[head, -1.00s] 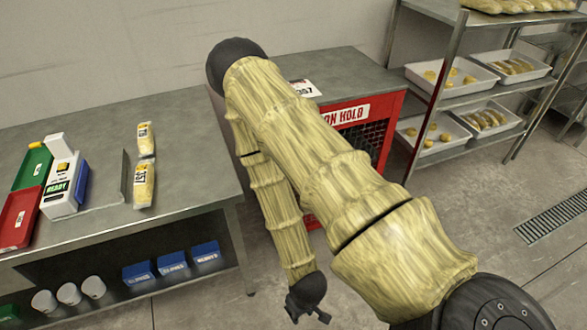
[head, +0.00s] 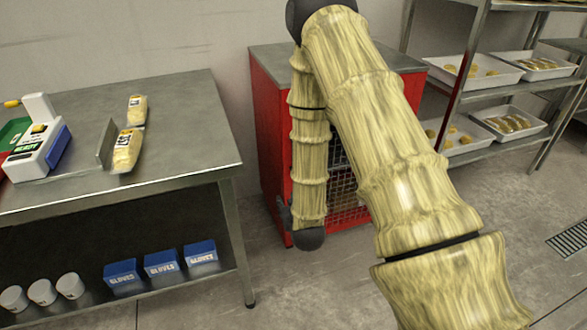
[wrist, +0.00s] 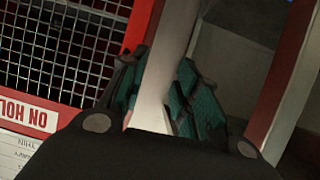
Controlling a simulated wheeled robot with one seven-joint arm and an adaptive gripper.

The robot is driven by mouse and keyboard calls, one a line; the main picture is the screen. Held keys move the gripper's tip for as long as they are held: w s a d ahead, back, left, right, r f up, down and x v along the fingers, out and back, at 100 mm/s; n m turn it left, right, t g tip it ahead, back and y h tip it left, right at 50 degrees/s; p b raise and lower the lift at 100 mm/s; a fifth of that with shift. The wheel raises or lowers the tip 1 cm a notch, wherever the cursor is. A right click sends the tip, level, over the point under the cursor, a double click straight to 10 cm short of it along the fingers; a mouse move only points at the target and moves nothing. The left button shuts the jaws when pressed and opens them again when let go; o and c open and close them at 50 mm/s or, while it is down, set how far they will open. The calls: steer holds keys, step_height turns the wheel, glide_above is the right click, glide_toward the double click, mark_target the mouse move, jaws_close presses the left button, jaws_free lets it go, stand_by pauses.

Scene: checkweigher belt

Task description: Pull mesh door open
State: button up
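The red cage (head: 271,150) with the mesh door (head: 342,190) stands right of the steel table; my arm covers much of its front in the head view. In the wrist view the door's mesh (wrist: 68,45) is at left, with an upside-down ON HOLD sign (wrist: 28,116). A pale upright bar handle (wrist: 165,75) passes between the teal finger pads of my gripper (wrist: 156,98). Both pads appear to press against it. In the head view my gripper (head: 284,214) is mostly hidden beside the cage's front left edge. A red post (wrist: 283,85) stands right of a dark gap; I cannot tell whether the door is ajar.
The steel table (head: 190,120) at left holds packaged loaves (head: 127,150) and a white weighing unit (head: 38,150). Blue glove boxes (head: 162,263) sit on its lower shelf. A rack (head: 480,90) with white trays stands at right. Floor before the cage looks clear.

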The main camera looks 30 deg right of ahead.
steer(key=w+d+r+t+h+b, duration=0.1)
steer(key=w+d+b, duration=0.2)
steer(key=w+d, duration=0.1)
steer(key=w+d+r+m+t+h+b, duration=0.1)
steer(key=w+d+r+b, duration=0.1)
steer(key=w, duration=0.4)
steer(key=w+d+r+t+h+b, duration=0.1)
steer(key=w+d+r+t+b, duration=0.1)
steer(key=w+d+b, duration=0.3)
steer(key=shift+w+d+m+h, duration=0.3)
steer(key=shift+w+d+m, duration=0.15)
steer(key=shift+d, duration=0.3)
jaws_close()
